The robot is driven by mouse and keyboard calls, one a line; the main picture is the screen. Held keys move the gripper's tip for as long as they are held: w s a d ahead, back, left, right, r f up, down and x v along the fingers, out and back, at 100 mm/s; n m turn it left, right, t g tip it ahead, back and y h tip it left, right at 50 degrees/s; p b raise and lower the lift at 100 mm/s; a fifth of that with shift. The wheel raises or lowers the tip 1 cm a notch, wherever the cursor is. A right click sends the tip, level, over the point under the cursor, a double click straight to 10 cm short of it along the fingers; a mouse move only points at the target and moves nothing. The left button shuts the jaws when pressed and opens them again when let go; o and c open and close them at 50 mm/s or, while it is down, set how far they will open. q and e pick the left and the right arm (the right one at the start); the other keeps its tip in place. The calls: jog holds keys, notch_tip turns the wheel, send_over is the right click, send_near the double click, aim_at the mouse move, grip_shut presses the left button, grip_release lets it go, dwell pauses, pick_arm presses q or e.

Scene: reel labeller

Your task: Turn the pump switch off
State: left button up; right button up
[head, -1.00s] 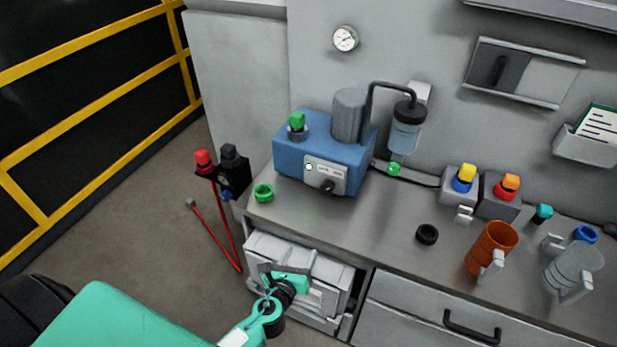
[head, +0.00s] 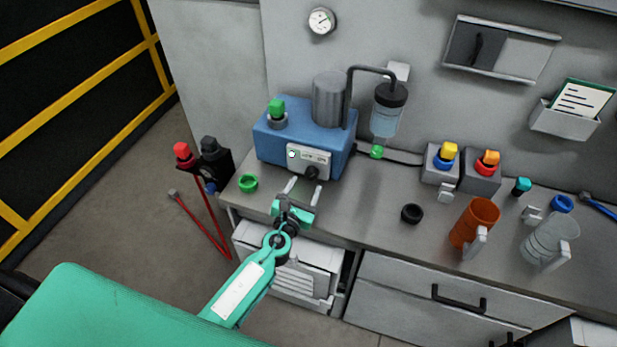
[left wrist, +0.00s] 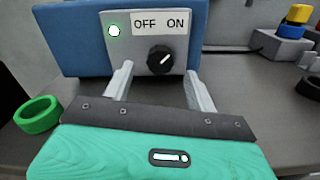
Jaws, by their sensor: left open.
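The blue pump (head: 300,140) stands on the bench with a grey cylinder on top. Its front panel (head: 308,160) has a lit green lamp and a black rotary switch (head: 312,173). In the left wrist view the switch (left wrist: 160,60) sits below the OFF and ON labels, and its white mark points up and right, toward ON. My left gripper (head: 303,187) is open and empty in front of the panel. In the left wrist view its fingers (left wrist: 158,85) lie either side of and below the switch, apart from it. My right gripper is not in view.
A green ring (head: 247,183) lies left of the gripper, and a black ring (head: 412,214) lies to the right. An orange mug (head: 474,222) and a clear mug (head: 548,240) stand further right. A filter jar (head: 387,112) hangs beside the pump.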

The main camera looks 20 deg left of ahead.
aim_at(311, 176)
pick_arm(q)
jog(key=shift+w+d, duration=0.1)
jog(key=shift+w, duration=1.85)
jog(key=c, duration=1)
